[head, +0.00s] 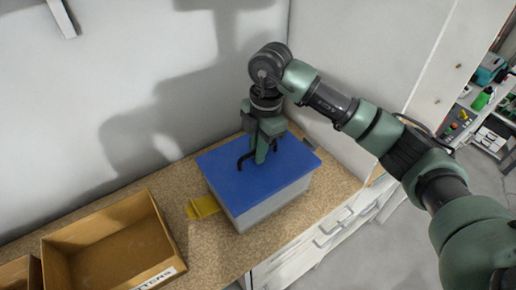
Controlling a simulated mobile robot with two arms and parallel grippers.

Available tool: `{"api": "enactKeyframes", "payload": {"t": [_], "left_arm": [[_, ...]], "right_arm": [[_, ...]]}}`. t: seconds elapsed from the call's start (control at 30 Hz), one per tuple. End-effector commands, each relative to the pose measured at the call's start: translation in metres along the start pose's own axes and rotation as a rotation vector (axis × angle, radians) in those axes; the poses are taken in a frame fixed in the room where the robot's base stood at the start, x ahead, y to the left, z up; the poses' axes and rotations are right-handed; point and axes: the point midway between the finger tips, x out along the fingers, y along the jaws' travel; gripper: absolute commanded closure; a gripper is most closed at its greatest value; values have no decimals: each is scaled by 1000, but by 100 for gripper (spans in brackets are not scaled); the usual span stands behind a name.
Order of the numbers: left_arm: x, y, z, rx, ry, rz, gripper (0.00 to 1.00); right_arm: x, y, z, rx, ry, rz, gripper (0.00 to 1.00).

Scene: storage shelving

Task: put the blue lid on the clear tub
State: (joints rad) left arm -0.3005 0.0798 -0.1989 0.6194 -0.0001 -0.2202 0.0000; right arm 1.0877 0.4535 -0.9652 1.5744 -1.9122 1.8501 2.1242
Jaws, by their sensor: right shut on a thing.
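The blue lid (282,170) lies over the top of the clear tub (263,210), which looks greyish and stands on the speckled worktop. The lid covers the tub's opening, and its edges look roughly in line with the tub's walls. From this angle I cannot tell whether it is pressed fully down. My right gripper (262,158) points down at the middle of the lid, shut on the lid's dark handle (243,160). The fingers partly hide the handle. My left gripper is not in view.
A yellow flat object (203,207) lies against the tub's left side. An open cardboard bin (110,245) stands at the lower left. White walls rise close behind. Drawers (330,235) are below the front edge.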

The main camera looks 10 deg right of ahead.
Motion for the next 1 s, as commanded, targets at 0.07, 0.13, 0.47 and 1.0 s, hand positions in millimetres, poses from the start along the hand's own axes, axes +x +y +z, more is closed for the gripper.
{"api": "enactKeyframes", "payload": {"t": [0.07,0.13,0.47,1.0], "left_arm": [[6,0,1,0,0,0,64],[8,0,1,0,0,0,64],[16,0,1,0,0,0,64],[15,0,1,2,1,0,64]], "right_arm": [[7,0,1,0,0,0,100],[11,0,2,1,0,0,100],[22,0,3,1,0,0,100],[22,0,3,0,0,0,64]]}}
